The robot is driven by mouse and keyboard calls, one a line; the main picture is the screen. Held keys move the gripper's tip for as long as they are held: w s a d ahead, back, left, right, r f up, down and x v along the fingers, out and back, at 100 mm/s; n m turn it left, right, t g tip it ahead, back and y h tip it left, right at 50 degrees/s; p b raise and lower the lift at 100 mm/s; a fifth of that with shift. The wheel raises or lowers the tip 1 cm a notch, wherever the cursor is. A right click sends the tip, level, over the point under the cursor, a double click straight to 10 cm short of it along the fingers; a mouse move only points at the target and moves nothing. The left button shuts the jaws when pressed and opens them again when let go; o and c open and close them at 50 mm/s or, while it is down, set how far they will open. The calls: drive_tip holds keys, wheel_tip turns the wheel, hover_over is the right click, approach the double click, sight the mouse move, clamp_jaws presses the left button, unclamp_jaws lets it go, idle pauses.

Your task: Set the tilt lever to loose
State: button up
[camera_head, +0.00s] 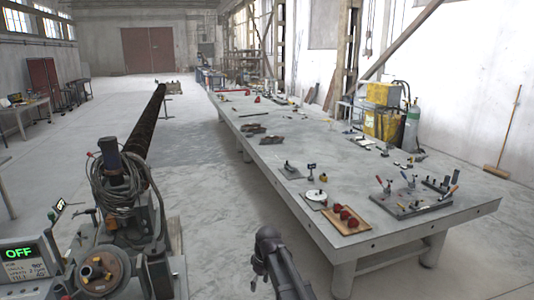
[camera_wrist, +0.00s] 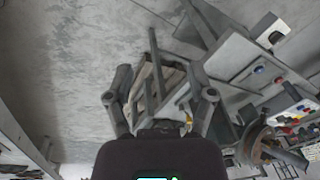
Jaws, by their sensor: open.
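The positioner (camera_head: 100,270) stands at the lower left of the head view, with a round brown faceplate and grey housings. Its control panel (camera_head: 28,262) shows a green "OFF" above smaller lines of text, some too small to read. A thin hammer-shaped handle (camera_head: 90,214) stands near the machine; I cannot tell whether it is the tilt lever, or how that lever is set. My gripper (camera_wrist: 163,100) is open in the wrist view, its two grey fingers spread with nothing held. In the head view my arm is at the bottom middle, to the right of the positioner and apart from it.
A long grey worktable (camera_head: 300,170) runs down the right, with a wooden tray (camera_head: 347,228) of red parts and a clamp plate (camera_head: 413,203) at its near end. A long dark auger (camera_head: 145,125) stretches behind the positioner. Bare floor lies between positioner and table.

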drive_tip(key=s+d+f+m+h+b, duration=0.1)
drive_tip(key=s+d+f+m+b, duration=0.3)
drive_tip(key=s+d, duration=0.3)
drive_tip(key=s+d+f+m+b, duration=0.5)
drive_tip(key=s+d+f+b, duration=0.1)
drive_tip(key=d, duration=0.6)
drive_tip(key=shift+s+d+f+m+h, duration=0.3)
drive_tip(key=shift+s+f+h, duration=0.1)
drive_tip(key=shift+s+f, duration=0.45)
